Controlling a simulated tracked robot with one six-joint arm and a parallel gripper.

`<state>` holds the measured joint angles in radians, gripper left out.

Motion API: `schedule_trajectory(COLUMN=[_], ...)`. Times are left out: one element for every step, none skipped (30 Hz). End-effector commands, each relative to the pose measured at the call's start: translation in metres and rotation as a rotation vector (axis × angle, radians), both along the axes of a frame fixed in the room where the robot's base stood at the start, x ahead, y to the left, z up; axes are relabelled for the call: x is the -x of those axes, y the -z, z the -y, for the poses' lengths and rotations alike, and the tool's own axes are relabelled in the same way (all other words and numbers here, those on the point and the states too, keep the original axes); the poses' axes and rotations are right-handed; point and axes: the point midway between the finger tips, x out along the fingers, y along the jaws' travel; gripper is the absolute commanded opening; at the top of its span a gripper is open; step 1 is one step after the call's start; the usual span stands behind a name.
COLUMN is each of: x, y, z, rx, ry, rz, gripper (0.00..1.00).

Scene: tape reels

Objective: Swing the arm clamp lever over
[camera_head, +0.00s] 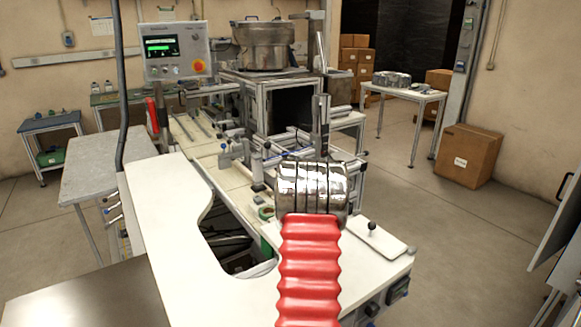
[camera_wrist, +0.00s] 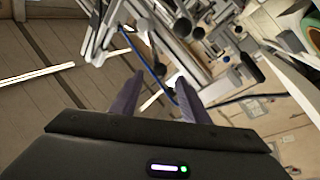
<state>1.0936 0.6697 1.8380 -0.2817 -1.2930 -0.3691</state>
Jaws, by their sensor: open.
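My gripper (camera_wrist: 158,80) is open in the wrist view, with two dark purplish fingers apart and nothing seen held between them. In the head view my own red-sleeved arm with its shiny rings blocks part of the machine, and I cannot make out the fingers there. Several small levers and knobs sit beyond the fingertips in the wrist view. One is a black handle (camera_wrist: 252,68) right of the fingers, and another is a dark knob (camera_wrist: 183,27). I cannot tell which is the arm clamp lever.
A white worktop (camera_head: 165,215) with a curved cut-out surrounds the near side. Metal rails and posts crowd the machine. A control panel (camera_head: 176,50) stands at the back left. A green ring (camera_wrist: 312,28) lies at the wrist view's right edge. Open floor lies to the right.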

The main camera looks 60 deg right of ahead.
Motion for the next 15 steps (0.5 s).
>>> schedule_trajectory(x=[0.0005,0.0008,0.001,0.0011,0.0012,0.0013,0.0013,0.0013,0.0013,0.0012,0.0011,0.0012,0.0012,0.0012,0.0018], y=[0.0003,0.0004,0.0004,0.0003,0.0001,0.0,-0.0001,-0.0002,-0.0003,-0.0004,-0.0008,-0.0021,-0.0037,-0.0061,-0.009], z=[-0.001,-0.0012,-0.0014,-0.0013,-0.0011,-0.001,-0.001,-0.0009,-0.0008,-0.0009,-0.0009,-0.0011,-0.0012,-0.0016,-0.0027], rx=[0.0,0.0,0.0,0.0,0.001,0.002,0.002,0.002,0.002,0.002,0.002,0.003,0.006,0.009,0.01], ry=[0.0,0.001,0.001,0.001,0.002,0.001,0.001,0.001,0.001,0.001,0.001,0.001,0.001,0.001,0.002], rz=[0.0,0.001,0.001,0.001,0.0,0.001,0.001,0.001,0.001,0.001,0.001,0.002,0.003,0.005,0.006], gripper=[0.42,0.42,0.42,0.42,0.42,0.42,0.42,0.42,0.42,0.39,0.37,0.35,0.32,0.3,0.28])
